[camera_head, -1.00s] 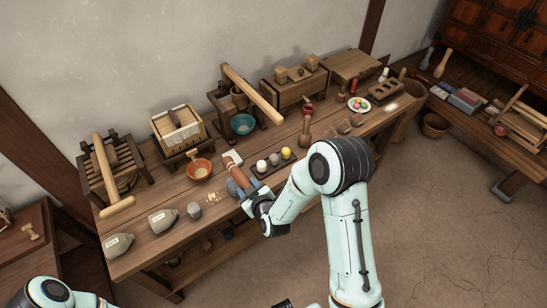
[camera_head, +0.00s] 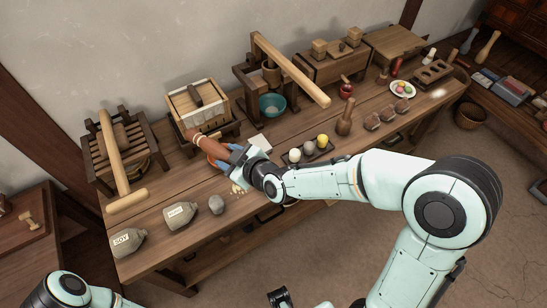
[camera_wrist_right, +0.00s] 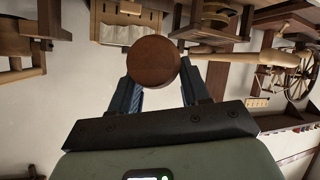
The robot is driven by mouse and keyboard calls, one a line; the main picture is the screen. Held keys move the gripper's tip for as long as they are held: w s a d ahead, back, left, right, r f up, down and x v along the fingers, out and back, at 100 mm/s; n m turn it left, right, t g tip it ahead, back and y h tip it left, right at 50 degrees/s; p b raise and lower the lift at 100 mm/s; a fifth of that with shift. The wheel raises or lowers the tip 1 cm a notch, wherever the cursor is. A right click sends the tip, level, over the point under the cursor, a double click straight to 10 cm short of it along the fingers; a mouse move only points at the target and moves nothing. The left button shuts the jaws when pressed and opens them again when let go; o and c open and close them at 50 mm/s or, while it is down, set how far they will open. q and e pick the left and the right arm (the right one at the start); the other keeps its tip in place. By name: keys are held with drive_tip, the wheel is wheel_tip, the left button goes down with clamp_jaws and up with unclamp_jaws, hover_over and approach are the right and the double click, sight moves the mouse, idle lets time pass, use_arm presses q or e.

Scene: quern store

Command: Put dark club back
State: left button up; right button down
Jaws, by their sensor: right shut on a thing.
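The dark club, reddish brown (camera_head: 205,145), is held at a slant by my right gripper (camera_head: 232,155), shut on it. Its round end (camera_wrist_right: 153,64) faces the camera in the right wrist view, between the two fingers (camera_wrist_right: 161,90). In the head view it partly covers the orange bowl (camera_head: 215,163) and points toward the boxy wooden press (camera_head: 205,110); whether it touches either is unclear. Another brown club (camera_head: 345,119) stands upright on the bench. Only part of my left arm (camera_head: 68,290) clearly shows at the lower left; its gripper's state cannot be made out.
The bench (camera_head: 185,190) holds a slatted rack with a pale mallet (camera_head: 113,150), labelled soy bags (camera_head: 182,214), a grey stone (camera_head: 216,204), a teal bowl (camera_head: 272,104), and a dark tray (camera_head: 318,157) with coloured balls. Bare wood lies left of the orange bowl.

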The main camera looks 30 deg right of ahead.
drive_tip(key=shift+s+f, duration=0.1)
drive_tip(key=shift+f, duration=0.15)
wheel_tip(320, 180, down, 15)
drive_tip(key=b, duration=0.3)
drive_tip(key=shift+f, duration=2.2)
drive_tip(key=shift+f+b, duration=0.1)
drive_tip(key=shift+b, duration=0.25)
drive_tip(key=c, duration=0.9)
unclamp_jaws()
drive_tip(key=shift+f, duration=0.1)
drive_tip(key=shift+o, duration=0.5)
